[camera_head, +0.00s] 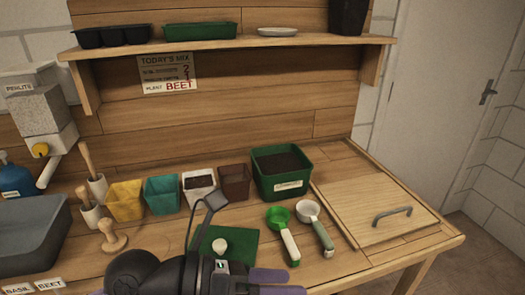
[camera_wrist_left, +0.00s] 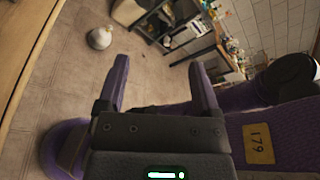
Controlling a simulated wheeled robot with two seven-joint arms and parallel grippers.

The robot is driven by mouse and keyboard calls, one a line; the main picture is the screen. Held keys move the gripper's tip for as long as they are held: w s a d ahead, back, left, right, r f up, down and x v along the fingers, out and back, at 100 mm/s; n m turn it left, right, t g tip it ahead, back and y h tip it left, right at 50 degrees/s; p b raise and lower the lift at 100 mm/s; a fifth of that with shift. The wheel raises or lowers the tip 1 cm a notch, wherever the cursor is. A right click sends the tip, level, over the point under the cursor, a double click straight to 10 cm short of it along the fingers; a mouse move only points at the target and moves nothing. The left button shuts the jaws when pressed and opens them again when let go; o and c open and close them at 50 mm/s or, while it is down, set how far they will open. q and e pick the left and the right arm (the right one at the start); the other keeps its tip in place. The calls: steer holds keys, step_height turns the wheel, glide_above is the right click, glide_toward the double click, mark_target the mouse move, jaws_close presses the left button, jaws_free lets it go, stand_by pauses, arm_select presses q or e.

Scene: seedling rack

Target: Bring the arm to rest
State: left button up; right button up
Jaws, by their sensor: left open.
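My left gripper (camera_head: 292,282) is at the bottom centre of the head view, in front of the bench's near edge, with its purple fingers pointing right. In the left wrist view, the gripper (camera_wrist_left: 158,64) has its two purple fingers apart. Nothing is between them but a view of the floor (camera_wrist_left: 75,75). My dark wrist covers part of the green mat (camera_head: 240,243) and the bench front. My right gripper is not in view.
The wooden bench (camera_head: 400,262) holds several small pots, a green soil box (camera_head: 270,185), a green scoop (camera_head: 285,237), a white scoop (camera_head: 316,226) and a handled lid (camera_head: 365,212). A wooden edge (camera_wrist_left: 22,50) runs left in the wrist view.

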arm_select(q)
step_height(320, 180, up, 7)
steer(key=w+a+n+t+h, duration=0.2)
steer(key=n+t+h, duration=0.3)
steer(key=n+t, duration=0.4)
steer(key=w+a+n+t+y, duration=0.5)
steer(key=n+t+y, duration=0.4)
steer(key=n, duration=0.5)
steer(key=a+f+n+g+y, duration=0.3)
steer(key=a+f+n+y, duration=0.7)
steer(key=f+n+y, duration=0.4)
steer(key=s+f+n+g+h, duration=0.1)
steer(key=s+f+n+g, duration=0.2)
steer(key=s+f+g, duration=0.5)
steer(key=s+f+n+g+h, duration=0.1)
steer(key=s+f+n+g, duration=0.2)
steer(key=s+f+g, duration=0.55)
steer(key=s+f+t, duration=0.1)
steer(key=s+f, duration=0.2)
steer(key=f, duration=0.5)
steer(key=s+f+t, duration=0.1)
steer(key=s+f, duration=0.2)
steer(key=f, duration=0.6)
steer(key=s+a+f+m+g, duration=0.1)
steer(key=s+a+f, duration=0.2)
steer(key=s+f, duration=0.6)
steer(key=s, duration=0.3)
steer(key=shift+s, duration=0.2)
